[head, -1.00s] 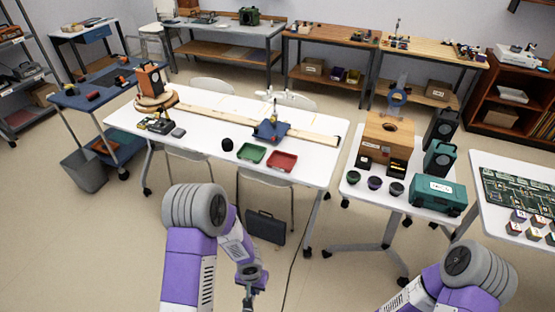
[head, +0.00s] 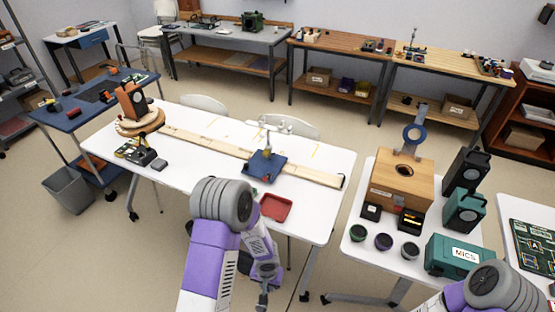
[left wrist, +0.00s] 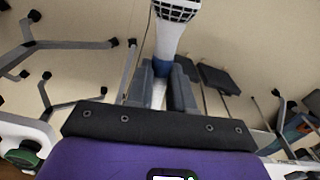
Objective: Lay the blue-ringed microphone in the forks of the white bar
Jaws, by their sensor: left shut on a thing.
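The microphone (left wrist: 174,38) shows in the left wrist view, with a white body, a dark mesh head at the top edge and a blue ring (left wrist: 163,68) low on the body. My left gripper (left wrist: 163,84) is shut on it around the blue ring. In the head view my left gripper (head: 264,285) is low in the picture, in front of the white table; the microphone cannot be made out there. The white bar (head: 273,128) stands on a post above a blue base (head: 264,168) on that table. Its forks are too small to tell apart. My right gripper is out of view.
The white table (head: 215,182) also bears a long wooden plank (head: 210,143), a red tray (head: 276,207) and a turntable with an orange device (head: 132,100). My left arm hides part of its front edge. A right-hand table holds a wooden box (head: 402,183), speakers and a teal case (head: 457,256).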

